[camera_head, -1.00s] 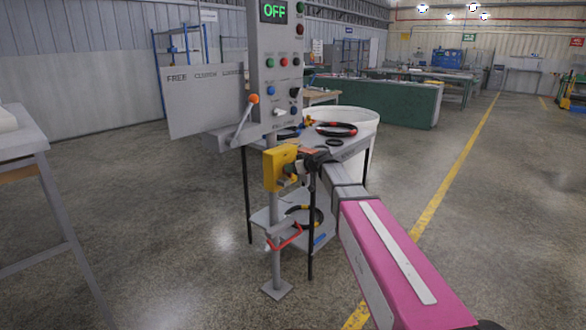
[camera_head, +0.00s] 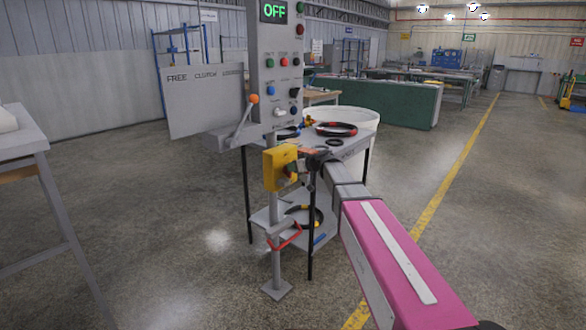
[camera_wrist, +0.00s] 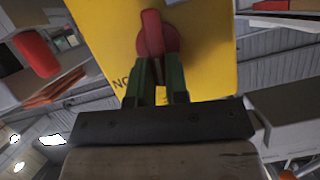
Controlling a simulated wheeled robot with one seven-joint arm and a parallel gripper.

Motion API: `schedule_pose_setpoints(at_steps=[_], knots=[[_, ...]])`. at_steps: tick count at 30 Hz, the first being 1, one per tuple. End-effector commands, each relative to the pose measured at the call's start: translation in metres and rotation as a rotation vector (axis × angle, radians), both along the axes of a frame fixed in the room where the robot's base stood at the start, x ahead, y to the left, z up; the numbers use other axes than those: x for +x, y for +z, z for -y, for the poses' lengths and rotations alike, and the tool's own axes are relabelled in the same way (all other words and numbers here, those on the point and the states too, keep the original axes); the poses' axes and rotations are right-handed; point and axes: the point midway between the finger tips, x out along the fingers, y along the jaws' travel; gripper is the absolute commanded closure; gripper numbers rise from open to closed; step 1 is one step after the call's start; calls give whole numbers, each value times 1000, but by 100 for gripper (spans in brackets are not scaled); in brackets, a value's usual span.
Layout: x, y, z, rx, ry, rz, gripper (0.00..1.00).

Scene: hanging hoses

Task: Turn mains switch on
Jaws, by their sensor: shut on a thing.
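The mains switch is a yellow box (camera_head: 272,168) on the post of the grey control panel. In the wrist view the yellow box (camera_wrist: 205,50) carries a red rotary handle (camera_wrist: 153,34). My gripper (camera_wrist: 158,72) has its two green fingers shut on the lower part of the red handle. In the head view my gripper (camera_head: 291,171) is at the right side of the box, and my arm hides much of the handle. The display (camera_head: 274,11) at the top of the panel reads OFF in green.
A grey table (camera_head: 22,140) is at the left. Open floor lies in front.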

Motion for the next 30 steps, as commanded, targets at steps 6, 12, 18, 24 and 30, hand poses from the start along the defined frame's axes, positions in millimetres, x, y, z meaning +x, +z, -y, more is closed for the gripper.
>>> schedule_pose_setpoints(at_steps=[6, 12, 18, 24, 30], knots=[[5, -1, 3, 115, -1, -148, 100], [8, -3, 6, 233, -1, -299, 100], [11, -6, 8, 350, -1, -449, 100], [13, -10, 10, 467, 1, -599, 100], [15, -13, 11, 583, -1, -748, 100]])
